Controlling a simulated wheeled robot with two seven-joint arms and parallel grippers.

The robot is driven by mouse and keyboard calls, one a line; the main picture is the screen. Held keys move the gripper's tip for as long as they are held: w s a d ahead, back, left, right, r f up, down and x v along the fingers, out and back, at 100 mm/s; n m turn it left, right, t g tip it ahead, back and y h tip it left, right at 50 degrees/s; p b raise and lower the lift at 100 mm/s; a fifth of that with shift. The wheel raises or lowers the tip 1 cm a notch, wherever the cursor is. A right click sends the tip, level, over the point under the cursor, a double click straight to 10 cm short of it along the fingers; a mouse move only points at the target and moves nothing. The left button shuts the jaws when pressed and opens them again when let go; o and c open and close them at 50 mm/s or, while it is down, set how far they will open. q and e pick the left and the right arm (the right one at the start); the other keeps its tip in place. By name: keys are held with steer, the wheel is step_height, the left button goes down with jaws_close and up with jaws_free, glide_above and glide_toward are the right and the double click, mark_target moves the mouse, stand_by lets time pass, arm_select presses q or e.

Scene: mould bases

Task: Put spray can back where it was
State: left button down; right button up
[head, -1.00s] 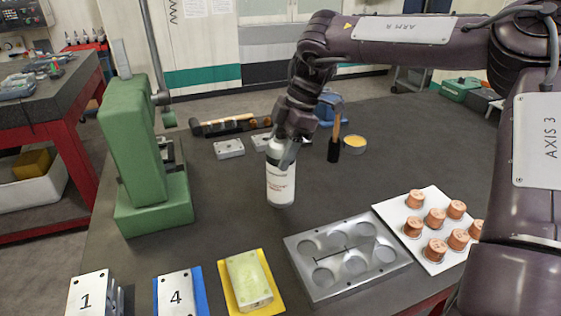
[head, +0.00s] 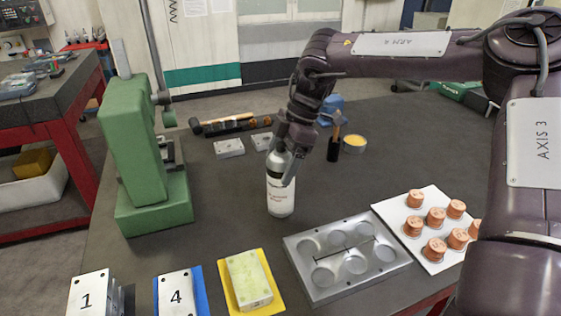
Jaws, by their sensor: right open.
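My left gripper is out of view.
A silver mould plate (head: 345,256) with round cavities lies right of the can. A white board (head: 405,252) holds several copper plugs. A green press (head: 135,165) stands left. Numbered blocks (head: 175,293) and a yellow block (head: 248,279) lie in front.

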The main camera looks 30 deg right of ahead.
steer(key=v, duration=1.1)
steer(key=shift+r, duration=0.3)
steer(key=shift+s+d+f, duration=0.1)
steer(key=shift+s, duration=0.05)
